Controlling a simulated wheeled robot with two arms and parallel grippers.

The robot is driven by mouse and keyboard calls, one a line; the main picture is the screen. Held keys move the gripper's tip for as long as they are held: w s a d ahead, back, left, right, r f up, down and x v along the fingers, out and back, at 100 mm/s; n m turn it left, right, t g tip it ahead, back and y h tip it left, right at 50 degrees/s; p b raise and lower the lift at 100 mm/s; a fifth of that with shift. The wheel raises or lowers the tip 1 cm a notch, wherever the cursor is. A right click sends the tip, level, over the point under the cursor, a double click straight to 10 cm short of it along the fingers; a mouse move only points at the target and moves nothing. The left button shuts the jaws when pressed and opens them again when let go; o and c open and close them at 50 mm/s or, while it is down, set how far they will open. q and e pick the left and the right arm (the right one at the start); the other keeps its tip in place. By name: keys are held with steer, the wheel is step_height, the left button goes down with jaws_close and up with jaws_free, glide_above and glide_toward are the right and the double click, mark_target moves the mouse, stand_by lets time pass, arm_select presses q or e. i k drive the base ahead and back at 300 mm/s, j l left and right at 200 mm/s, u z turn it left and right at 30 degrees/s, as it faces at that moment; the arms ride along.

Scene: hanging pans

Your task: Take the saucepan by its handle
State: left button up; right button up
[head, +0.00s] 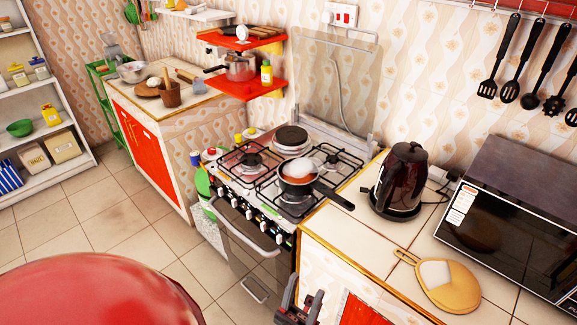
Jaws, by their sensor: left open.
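A small dark saucepan (298,187) with an orange-brown outside sits on the front right burner of the stove. Its black handle (335,196) points toward the lower right, over the stove's edge and the counter. Something pale and rounded shows inside the pan. My left gripper (301,301) is at the bottom edge of the head view, open and empty, well below the pan and apart from its handle. Its lower part is cut off by the frame. My right gripper is not in view.
A black kettle (401,180) stands right of the handle. A microwave (512,225) and a round wooden board (447,287) are farther right on the counter (340,230). A steel pot (241,68) is on the red wall shelf. The oven handle (247,227) sticks out in front of the stove.

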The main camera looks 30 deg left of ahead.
mark_target(290, 185)
steer(key=u, duration=0.95)
steer(key=i+j, duration=0.25)
steer(key=i+j+z, duration=0.15)
steer(key=i+j, duration=0.15)
steer(key=j, duration=0.15)
